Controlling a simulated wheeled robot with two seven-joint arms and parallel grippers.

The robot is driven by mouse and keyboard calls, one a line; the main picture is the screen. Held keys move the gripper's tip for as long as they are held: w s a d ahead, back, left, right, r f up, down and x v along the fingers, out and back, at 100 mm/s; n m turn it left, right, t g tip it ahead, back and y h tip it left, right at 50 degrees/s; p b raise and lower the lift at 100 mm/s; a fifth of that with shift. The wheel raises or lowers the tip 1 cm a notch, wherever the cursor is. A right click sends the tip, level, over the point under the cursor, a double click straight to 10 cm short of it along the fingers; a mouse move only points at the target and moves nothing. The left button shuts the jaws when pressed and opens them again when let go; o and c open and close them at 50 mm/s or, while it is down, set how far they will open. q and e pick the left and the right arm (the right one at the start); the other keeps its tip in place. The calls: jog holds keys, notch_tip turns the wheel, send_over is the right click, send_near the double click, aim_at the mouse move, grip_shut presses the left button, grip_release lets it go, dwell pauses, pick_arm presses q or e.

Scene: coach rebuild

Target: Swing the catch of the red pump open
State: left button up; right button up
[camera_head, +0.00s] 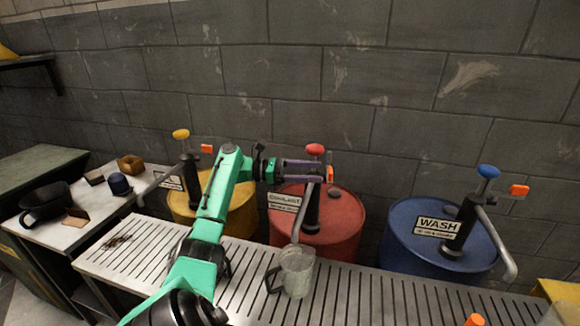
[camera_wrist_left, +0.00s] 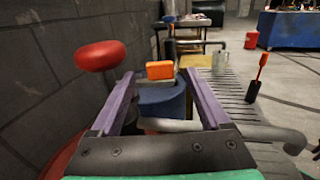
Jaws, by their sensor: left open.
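The red pump has a red knob (camera_head: 315,149) on a black column (camera_head: 311,208) that stands on a red drum (camera_head: 345,222). My left gripper (camera_head: 322,171) reaches in from the left at the height of the catch, just below the knob. In the left wrist view the open fingers (camera_wrist_left: 160,78) have the orange catch (camera_wrist_left: 160,71) between their tips, with gaps on both sides. The red knob (camera_wrist_left: 101,55) is left of the fingers there. My right gripper is out of view.
A grey jug (camera_head: 297,272) stands on the slatted bench (camera_head: 340,300) below the red pump's spout. A yellow drum (camera_head: 240,217) is to the left and a blue drum (camera_head: 408,240) to the right, each with its own pump. A block wall (camera_head: 420,90) stands behind.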

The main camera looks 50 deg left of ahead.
pick_arm(q)
jog(key=b+v, duration=0.1)
jog(key=v, duration=0.9)
jog(key=shift+s+a+b, duration=0.2)
jog(key=shift+a+b, duration=0.05)
jog(key=shift+b, duration=0.15)
